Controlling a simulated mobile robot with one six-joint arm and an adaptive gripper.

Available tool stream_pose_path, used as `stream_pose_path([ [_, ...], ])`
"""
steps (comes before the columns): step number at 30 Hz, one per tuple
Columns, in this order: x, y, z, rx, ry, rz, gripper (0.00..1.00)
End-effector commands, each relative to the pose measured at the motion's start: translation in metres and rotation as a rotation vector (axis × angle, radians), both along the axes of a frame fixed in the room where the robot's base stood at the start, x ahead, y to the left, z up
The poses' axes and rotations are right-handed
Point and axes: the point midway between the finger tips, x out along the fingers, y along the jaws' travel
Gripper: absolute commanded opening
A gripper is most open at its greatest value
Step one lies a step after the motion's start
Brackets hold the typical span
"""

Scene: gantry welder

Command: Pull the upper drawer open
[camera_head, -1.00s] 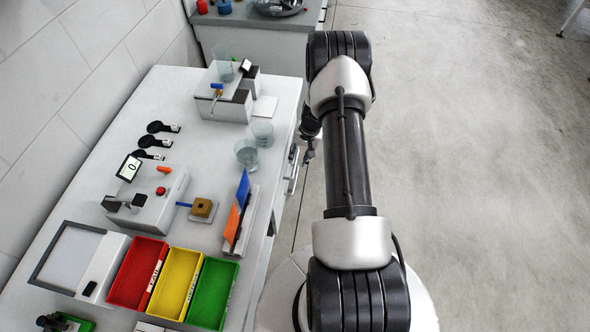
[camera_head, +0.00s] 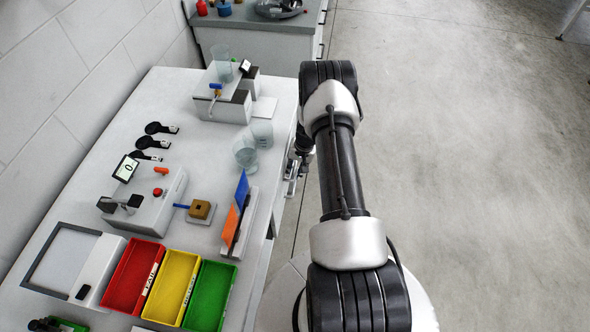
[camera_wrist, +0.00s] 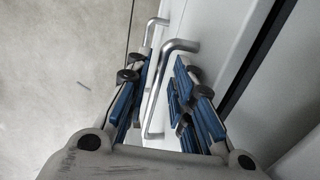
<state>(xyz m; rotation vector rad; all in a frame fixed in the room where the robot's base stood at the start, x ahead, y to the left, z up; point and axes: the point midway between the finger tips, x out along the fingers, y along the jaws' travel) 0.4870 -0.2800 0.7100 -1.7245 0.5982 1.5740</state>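In the wrist view, a silver bar handle (camera_wrist: 165,88) stands out from the white drawer fronts (camera_wrist: 222,35). It lies between the two blue-padded fingers of my gripper (camera_wrist: 161,65), which are apart, with gaps showing beside the bar. A second silver handle (camera_wrist: 151,32) shows beyond it, partly hidden by the left finger. The nearer handle looks like the upper one. In the head view my gripper (camera_head: 303,146) is small at the bench's right side, beside the handles (camera_head: 291,181), mostly hidden by my arm. The drawer front itself is hidden there.
The bench top (camera_head: 185,100) holds glass beakers (camera_head: 246,153), a rack with blue and orange plates (camera_head: 238,210), and red, yellow and green bins (camera_head: 208,295) near its right edge. Open concrete floor (camera_head: 460,170) lies right of my arm.

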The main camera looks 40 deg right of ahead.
Motion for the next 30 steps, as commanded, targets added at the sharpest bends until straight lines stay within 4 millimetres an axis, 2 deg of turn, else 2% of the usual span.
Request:
stream_pose_path([
  [8, -0.0001, 0.0001, 0.0001, 0.000, 0.000, 0.000, 0.01],
  [25, -0.0002, -0.0002, 0.0002, 0.000, 0.000, 0.000, 0.00],
  [30, -0.0067, -0.0060, -0.0003, 0.000, 0.000, -0.002, 0.00],
])
